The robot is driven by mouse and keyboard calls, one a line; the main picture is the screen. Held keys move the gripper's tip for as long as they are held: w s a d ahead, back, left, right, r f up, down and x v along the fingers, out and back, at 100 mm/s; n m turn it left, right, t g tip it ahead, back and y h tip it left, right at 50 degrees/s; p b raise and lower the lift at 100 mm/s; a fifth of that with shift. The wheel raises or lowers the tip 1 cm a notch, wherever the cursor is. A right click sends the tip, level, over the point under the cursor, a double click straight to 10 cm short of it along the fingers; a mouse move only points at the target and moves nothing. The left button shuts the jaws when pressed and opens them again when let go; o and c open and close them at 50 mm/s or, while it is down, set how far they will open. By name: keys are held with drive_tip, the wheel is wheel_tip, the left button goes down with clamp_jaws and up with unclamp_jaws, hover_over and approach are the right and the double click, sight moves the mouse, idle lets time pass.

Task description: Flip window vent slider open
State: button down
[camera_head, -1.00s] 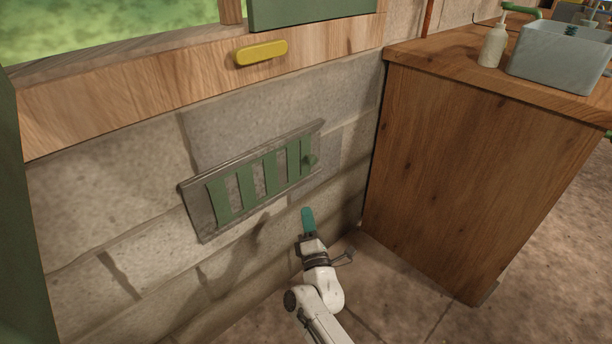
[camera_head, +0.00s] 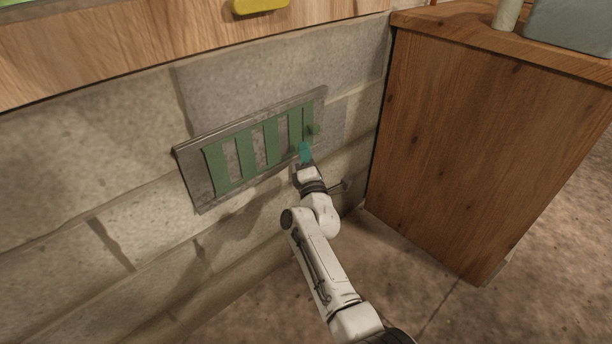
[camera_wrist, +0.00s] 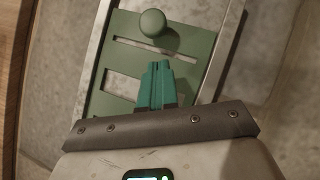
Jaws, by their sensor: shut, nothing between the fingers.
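The window vent is a grey metal frame (camera_head: 190,185) on the stone wall with a green slotted slider (camera_head: 244,158) in it. A round green knob (camera_head: 314,129) stands out at the slider's right end. The wrist view shows the knob (camera_wrist: 153,22) at the top, above the slotted green plate (camera_wrist: 125,55). My gripper (camera_head: 305,150) is shut and empty, its teal fingertips in front of the vent's lower right part, just left of and below the knob. In the wrist view the closed fingers (camera_wrist: 157,70) point at the knob with a gap between. I cannot tell whether the fingertips touch the plate.
A wooden cabinet (camera_head: 470,150) stands to the right of the vent, with a bottle (camera_head: 507,14) and a grey bin (camera_head: 570,25) on top. A wooden sill (camera_head: 130,40) with a yellow handle (camera_head: 258,5) runs above. Floor is free below.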

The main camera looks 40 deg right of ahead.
sight(308, 128)
drive_tip(key=shift+w+d+r+b, duration=0.1)
drive_tip(key=shift+d+r+b, duration=0.2)
drive_tip(key=shift+d, duration=0.4)
drive_tip(key=shift+w+d+r+b, duration=0.1)
drive_tip(key=shift+d+r, duration=0.25)
drive_tip(key=shift+d, duration=0.3)
drive_tip(key=d+b, duration=0.3)
drive_tip(key=d, duration=0.1)
drive_tip(key=shift+w+d, duration=0.1)
drive_tip(key=shift+d, duration=0.05)
drive_tip(key=shift+r, duration=0.1)
